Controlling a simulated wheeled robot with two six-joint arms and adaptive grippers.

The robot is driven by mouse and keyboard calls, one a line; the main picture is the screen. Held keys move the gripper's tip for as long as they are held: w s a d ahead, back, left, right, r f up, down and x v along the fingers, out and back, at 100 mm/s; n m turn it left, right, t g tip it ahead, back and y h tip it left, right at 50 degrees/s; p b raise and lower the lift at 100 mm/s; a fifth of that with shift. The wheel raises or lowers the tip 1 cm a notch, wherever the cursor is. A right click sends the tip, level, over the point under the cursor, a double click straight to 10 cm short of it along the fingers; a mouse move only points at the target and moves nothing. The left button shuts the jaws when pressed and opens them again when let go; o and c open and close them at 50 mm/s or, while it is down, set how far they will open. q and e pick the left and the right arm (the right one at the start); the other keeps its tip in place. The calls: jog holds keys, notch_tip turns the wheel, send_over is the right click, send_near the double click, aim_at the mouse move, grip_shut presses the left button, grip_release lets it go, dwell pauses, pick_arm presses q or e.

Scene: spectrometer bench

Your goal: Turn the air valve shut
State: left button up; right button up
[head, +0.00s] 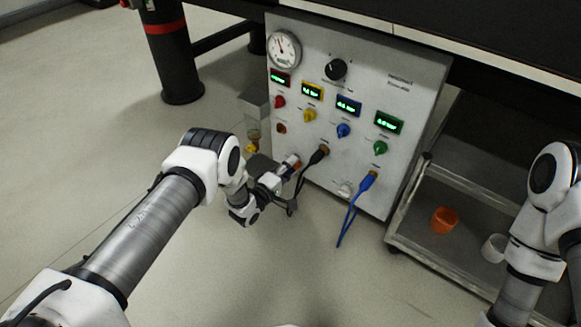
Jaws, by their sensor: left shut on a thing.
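A pale instrument panel (412,85) stands under the bench, facing me. My left gripper (287,170) is at the panel's lower left edge. It is shut on a small fitting (293,160) with orange and pale parts, which I take for the air valve. My gripper hides most of it, so I cannot tell how far it is turned. A round dial gauge (284,49) is at the panel's top left; its needle is too small to read surely. My right arm is at the right edge, with its gripper not visible.
A blue plug (367,181) with cable is further right. Coloured knobs, such as the blue one (343,130), sit above. A cart (412,240) holds an orange cup (445,220) and a white cup (495,247).

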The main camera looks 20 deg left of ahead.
pick_arm(q)
jog(key=o, duration=1.2)
jog(key=shift+c, duration=0.2)
jog(key=shift+s, duration=0.1)
jog(key=v, duration=1.1)
jog(key=shift+s+a, duration=0.15)
jog(key=shift+s, duration=0.25)
